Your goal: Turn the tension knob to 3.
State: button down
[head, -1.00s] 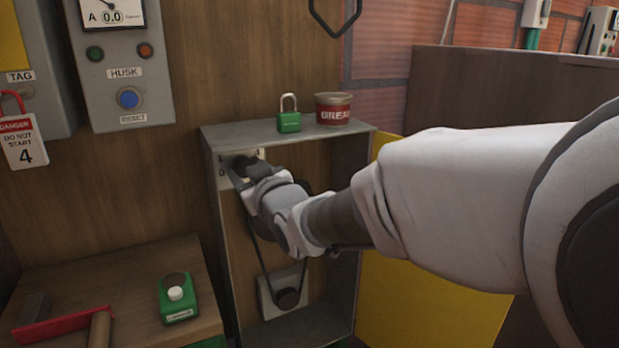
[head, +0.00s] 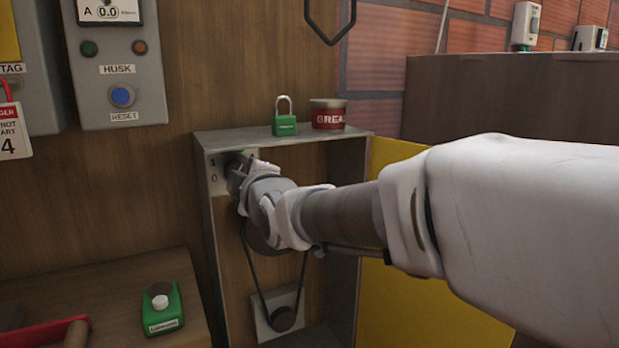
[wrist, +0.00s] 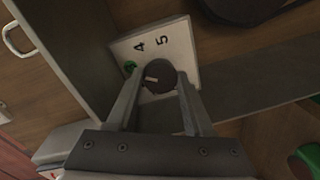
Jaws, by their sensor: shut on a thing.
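The tension knob (wrist: 157,84) is dark and round with a short pale mark, on a white dial plate (wrist: 180,44) inside an open grey box. In the wrist view, the plate shows 4, 5 and a green spot (wrist: 130,67) beside the knob; any number on the spot is unclear. The pale mark's exact reading cannot be told. In the head view, 1 and 0 show on the plate's left side (head: 213,178). My gripper (wrist: 157,80) is shut on the knob, one finger on each side. My gripper (head: 238,172) hides most of the dial in the head view.
A green padlock (head: 285,126) and a grease tin (head: 328,115) stand on the box (head: 225,138). A belt (head: 262,285) runs below my gripper inside it. The yellow door (head: 400,300) hangs open at right. A green-cased device (head: 163,310) lies on the lower left bench.

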jog(key=shift+n, duration=0.6)
jog(key=shift+c, duration=1.4)
grip_release()
jog(key=p+v, duration=0.2)
jog(key=v, duration=1.5)
jog(key=shift+s+p, duration=0.2)
jog(key=shift+p, duration=0.15)
